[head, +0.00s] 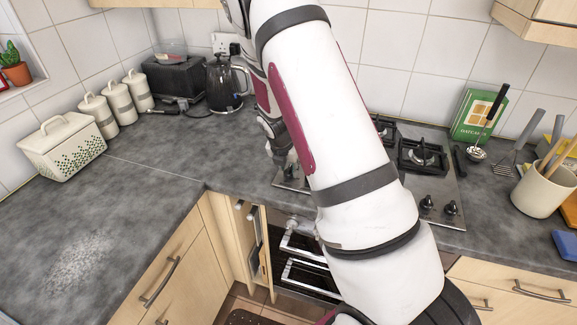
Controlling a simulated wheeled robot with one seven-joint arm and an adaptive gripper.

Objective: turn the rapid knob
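A steel gas hob (447,188) is set in the grey worktop, largely hidden behind my white arm. Two dark knobs, a left one (427,202) and a right one (451,208), show at its front right. I cannot tell which knob is the rapid one; other knobs may be hidden behind my arm. My gripper (280,158) points down over the hob's left front edge, left of my arm and well left of the two visible knobs. It is small and partly covered, so its finger opening and any contact are unclear.
A black kettle (225,84) and black toaster (177,83) stand at the back left. A utensil pot (540,192) and green box (477,113) stand right of the hob. An oven (305,262) is below. The left worktop (130,205) is mostly clear.

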